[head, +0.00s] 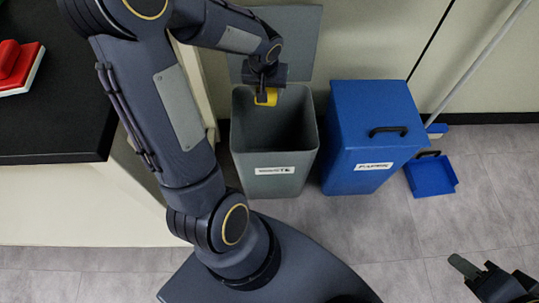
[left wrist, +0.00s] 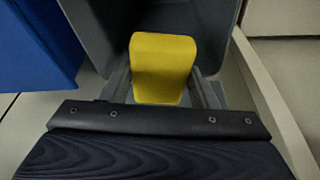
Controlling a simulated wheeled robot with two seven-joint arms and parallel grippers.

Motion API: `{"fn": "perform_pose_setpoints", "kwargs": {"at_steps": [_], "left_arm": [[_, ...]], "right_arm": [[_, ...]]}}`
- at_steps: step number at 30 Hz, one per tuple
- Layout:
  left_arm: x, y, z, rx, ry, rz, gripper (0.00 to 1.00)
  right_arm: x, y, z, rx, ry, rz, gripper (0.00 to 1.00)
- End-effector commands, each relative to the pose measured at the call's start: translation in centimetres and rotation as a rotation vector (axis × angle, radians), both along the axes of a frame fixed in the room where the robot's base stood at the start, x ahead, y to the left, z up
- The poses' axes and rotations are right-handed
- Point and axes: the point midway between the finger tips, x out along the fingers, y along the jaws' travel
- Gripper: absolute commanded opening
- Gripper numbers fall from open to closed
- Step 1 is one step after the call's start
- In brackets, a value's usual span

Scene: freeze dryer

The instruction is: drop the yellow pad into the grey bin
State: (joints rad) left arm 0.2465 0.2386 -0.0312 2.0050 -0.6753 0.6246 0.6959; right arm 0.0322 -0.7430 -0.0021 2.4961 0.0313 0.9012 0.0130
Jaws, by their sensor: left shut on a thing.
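The yellow pad (head: 266,97) is held at the end of my left arm, over the mouth of the grey bin (head: 262,187) near its back edge. My left gripper (head: 265,90) is shut on the pad. In the left wrist view the yellow pad (left wrist: 163,68) sits between the two fingers of my left gripper (left wrist: 165,90), with the dark bin interior behind it. The grey bin's lid (head: 300,40) stands open against the wall. My right gripper (head: 480,268) shows at the lower right, over the floor, with its fingers spread and nothing between them.
A blue bin (head: 368,130) with a closed lid stands just right of the grey bin. A blue dustpan (head: 432,177) and a broom handle (head: 475,65) are farther right. A black counter (head: 60,100) with a red and white object (head: 18,68) is at left.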

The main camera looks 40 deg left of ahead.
Motion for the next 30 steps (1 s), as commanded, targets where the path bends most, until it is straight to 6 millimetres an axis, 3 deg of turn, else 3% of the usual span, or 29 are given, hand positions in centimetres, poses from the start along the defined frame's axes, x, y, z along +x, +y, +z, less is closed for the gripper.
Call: {"fn": "perform_pose_setpoints", "kwargs": {"at_steps": [10,22,23,28,30], "left_arm": [[0.0,0.0,-4.4,0.0,0.002,-0.002,0.35],[0.0,0.0,-5.0,0.0,0.001,-0.002,0.35],[0.0,0.0,-5.0,0.0,0.001,-0.002,0.57],[0.0,0.0,-5.0,0.0,0.001,-0.002,0.79],[0.0,0.0,-5.0,0.0,0.001,-0.002,0.79]], "right_arm": [[0.0,0.0,-3.5,0.0,0.001,0.0,0.34],[0.0,0.0,-3.9,0.0,0.001,0.0,0.34],[0.0,0.0,-3.9,0.0,0.001,0.0,0.34],[0.0,0.0,-3.9,0.0,0.001,0.0,0.34],[0.0,0.0,-3.9,0.0,0.001,0.0,0.34]]}}
